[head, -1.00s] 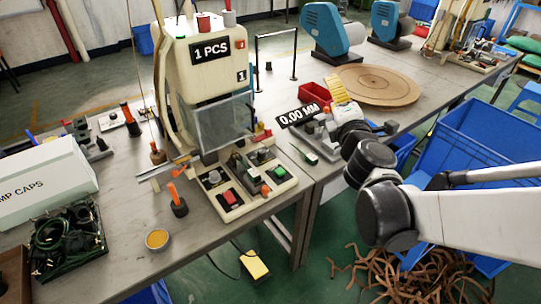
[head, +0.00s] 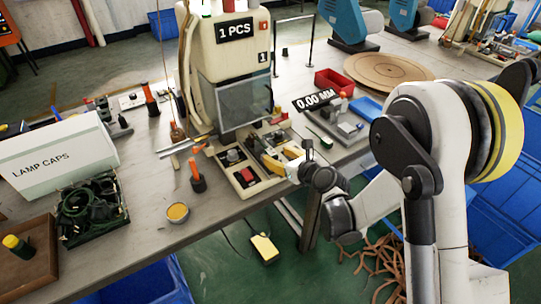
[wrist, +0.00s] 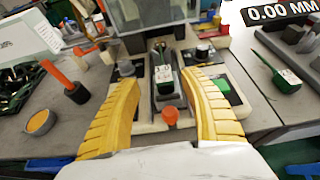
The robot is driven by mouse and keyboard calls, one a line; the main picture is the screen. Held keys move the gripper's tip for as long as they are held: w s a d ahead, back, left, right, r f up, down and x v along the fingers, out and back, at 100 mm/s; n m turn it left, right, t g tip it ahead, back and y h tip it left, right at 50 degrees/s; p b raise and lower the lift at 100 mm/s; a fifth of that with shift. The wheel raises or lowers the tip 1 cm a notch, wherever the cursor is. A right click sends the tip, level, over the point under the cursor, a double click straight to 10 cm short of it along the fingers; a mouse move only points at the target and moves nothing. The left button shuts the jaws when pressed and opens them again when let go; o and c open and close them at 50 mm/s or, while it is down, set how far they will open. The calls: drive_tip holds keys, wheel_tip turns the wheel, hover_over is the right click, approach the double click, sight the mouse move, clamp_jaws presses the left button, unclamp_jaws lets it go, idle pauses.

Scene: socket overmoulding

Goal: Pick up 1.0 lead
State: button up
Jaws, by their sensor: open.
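My gripper (head: 281,161) is open over the front of the press, and its yellow fingers spread wide in the wrist view (wrist: 161,84). Between the fingers, a small green piece with a white top (wrist: 163,72) sits in the press's middle slot; it looks like a lead end. The fingers appear apart from it. Coiled dark green leads (head: 92,203) lie in a black tray (head: 122,222) on the left. Another green piece with a white end (wrist: 286,79) lies on the right by the gauge. It is small in the head view (head: 321,137).
The cream press (head: 228,50) with its clear guard (wrist: 150,14) stands just beyond the fingers. A red-orange knob (wrist: 170,116) sits low between them. The "LAMP CAPS" box (head: 60,160) is far left.

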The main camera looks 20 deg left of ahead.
sight(271, 152)
drive_tip(key=b+x, duration=0.2)
drive_tip(key=x, duration=0.3)
drive_tip(key=shift+w+d+f, duration=0.1)
drive_tip(key=shift+w+f, duration=0.1)
drive_tip(key=shift+f, duration=0.05)
drive_tip(key=shift+r, duration=0.1)
clamp_jaws()
